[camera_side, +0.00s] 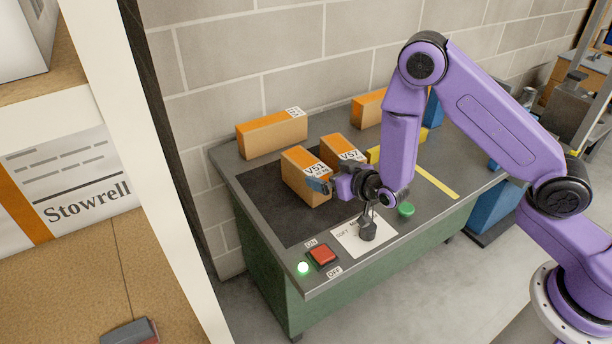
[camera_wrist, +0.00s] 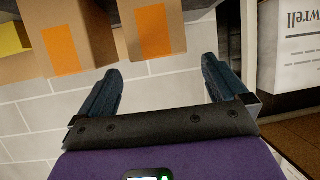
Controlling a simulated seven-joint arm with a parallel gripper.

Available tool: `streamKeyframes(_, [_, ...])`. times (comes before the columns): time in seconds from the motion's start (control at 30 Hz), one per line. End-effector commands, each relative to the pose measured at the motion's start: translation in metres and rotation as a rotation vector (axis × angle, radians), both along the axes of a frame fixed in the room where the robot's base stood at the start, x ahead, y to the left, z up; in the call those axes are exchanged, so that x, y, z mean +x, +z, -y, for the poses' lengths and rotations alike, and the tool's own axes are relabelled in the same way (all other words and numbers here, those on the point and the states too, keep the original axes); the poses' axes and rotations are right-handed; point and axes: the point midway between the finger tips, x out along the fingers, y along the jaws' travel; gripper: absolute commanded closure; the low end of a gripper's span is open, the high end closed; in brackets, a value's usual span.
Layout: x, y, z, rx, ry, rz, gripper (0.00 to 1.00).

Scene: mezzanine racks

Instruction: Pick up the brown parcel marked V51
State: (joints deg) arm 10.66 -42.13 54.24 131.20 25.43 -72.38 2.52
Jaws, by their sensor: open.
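The brown parcel marked V51 (camera_side: 303,187) stands on the dark mat of the bench, with an orange top and a white label. A similar parcel marked V57 (camera_side: 336,146) stands close on its right. My gripper (camera_side: 321,186) is open, its fingers at the right front side of the V51 parcel in the side view and overlapping it there; I cannot tell whether they touch. In the wrist view my gripper (camera_wrist: 160,84) has nothing between its fingers. Two brown parcels with orange strips (camera_wrist: 150,30) show beyond the fingertips, their marks not visible.
Another orange-topped parcel (camera_side: 272,135) stands at the bench's back left, and one more (camera_side: 368,107) behind my arm. A block wall (camera_side: 230,50) closes the back.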

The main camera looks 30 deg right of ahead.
Motion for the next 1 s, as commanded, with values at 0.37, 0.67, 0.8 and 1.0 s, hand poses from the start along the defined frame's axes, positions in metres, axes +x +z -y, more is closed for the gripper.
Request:
streamKeyframes(0.37, [0.032,-0.014,-0.003,0.000,0.000,0.000,0.00])
streamKeyframes(0.67, [0.057,-0.030,-0.004,0.000,-0.002,0.000,0.00])
streamKeyframes(0.8, [0.070,-0.036,-0.006,0.001,-0.001,0.001,0.00])
streamKeyframes(1.0, [0.078,-0.039,-0.007,0.000,0.000,0.000,0.00])
